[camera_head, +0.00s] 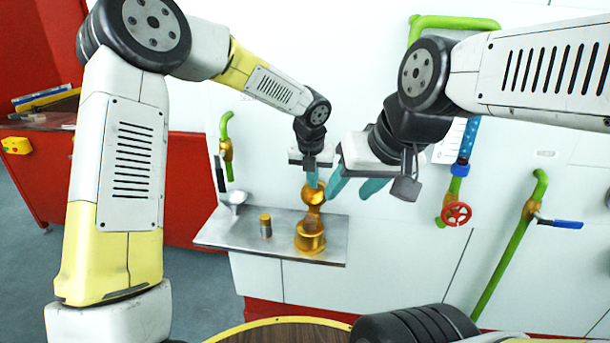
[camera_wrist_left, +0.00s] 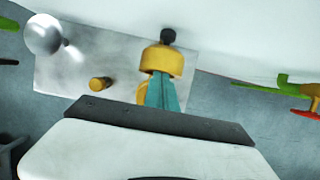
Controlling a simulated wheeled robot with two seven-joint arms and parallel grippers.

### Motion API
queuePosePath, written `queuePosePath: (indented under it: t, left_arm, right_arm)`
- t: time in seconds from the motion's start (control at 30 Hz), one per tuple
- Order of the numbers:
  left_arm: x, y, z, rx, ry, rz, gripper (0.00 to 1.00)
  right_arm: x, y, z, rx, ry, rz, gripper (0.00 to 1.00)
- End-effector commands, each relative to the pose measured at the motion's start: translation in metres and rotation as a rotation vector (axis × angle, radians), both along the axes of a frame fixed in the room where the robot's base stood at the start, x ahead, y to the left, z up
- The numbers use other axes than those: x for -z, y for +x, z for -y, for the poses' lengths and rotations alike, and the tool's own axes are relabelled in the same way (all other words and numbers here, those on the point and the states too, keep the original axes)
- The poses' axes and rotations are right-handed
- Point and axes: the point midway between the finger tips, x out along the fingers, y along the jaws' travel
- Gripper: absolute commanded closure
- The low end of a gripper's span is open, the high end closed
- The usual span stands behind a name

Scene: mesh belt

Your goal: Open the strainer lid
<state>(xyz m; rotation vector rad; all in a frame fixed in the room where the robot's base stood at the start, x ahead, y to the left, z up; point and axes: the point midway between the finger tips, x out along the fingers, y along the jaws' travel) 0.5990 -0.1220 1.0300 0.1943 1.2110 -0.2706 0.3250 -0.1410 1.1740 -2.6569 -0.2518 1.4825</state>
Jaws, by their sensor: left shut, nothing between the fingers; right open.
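The brass strainer (camera_head: 310,241) stands on the right part of a grey metal shelf. A rounded brass part, seemingly the lid (camera_head: 313,194), is above the body; how far it is swung open is unclear. In the left wrist view a brass piece (camera_wrist_left: 161,61) with a black knob lies just beyond my fingertips. My left gripper (camera_head: 312,180) is shut and empty, its teal fingers pointing down at the top of the brass part. Contact cannot be told. My right gripper (camera_head: 352,192) is open and empty, just right of the left one.
The metal shelf (camera_head: 215,238) also holds a silver funnel-like piece (camera_head: 235,199) and a small brass-topped cylinder (camera_head: 265,226). Green pipes (camera_head: 500,270), a red valve wheel (camera_head: 456,214) and a blue-handled valve (camera_head: 560,223) are on the right. A white panelled wall stands behind.

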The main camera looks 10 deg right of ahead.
Motion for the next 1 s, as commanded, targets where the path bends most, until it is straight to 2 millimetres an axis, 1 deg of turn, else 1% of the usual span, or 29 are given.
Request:
queuePosePath:
  t: [0.03,0.17,0.27,0.37,0.6,0.8,0.87,0.97,1.0]
  left_arm:
    - [-0.003,0.010,0.000,0.000,-0.012,0.021,1.00]
    - [-0.002,0.010,-0.001,-0.001,-0.011,0.022,1.00]
    - [-0.006,0.009,-0.002,-0.002,-0.010,0.022,1.00]
    - [-0.018,0.005,-0.004,-0.003,-0.010,0.024,1.00]
    - [-0.056,-0.017,-0.008,-0.003,-0.006,0.014,1.00]
    - [-0.075,-0.027,-0.011,-0.011,-0.003,0.007,1.00]
    - [-0.080,-0.031,-0.017,-0.053,-0.013,0.005,1.00]
    - [-0.093,-0.041,-0.039,-0.228,-0.054,0.002,1.00]
    - [-0.099,-0.048,-0.053,-0.337,-0.082,0.002,1.00]
  right_arm:
    - [0.000,0.000,0.000,0.000,0.000,0.000,0.52]
    - [0.000,0.000,0.000,0.000,0.000,0.000,0.52]
    - [0.000,0.000,0.000,0.000,0.000,0.000,0.52]
    - [0.000,0.000,0.000,0.000,0.000,0.000,0.52]
    - [0.000,0.000,0.000,0.000,0.000,0.000,0.52]
    - [0.000,0.000,0.000,0.000,0.000,0.000,0.52]
    - [0.000,0.000,0.000,0.000,0.000,0.000,0.52]
    - [0.000,0.000,0.000,0.000,0.000,0.000,0.52]
    - [0.000,0.000,0.000,0.000,0.000,0.000,0.52]
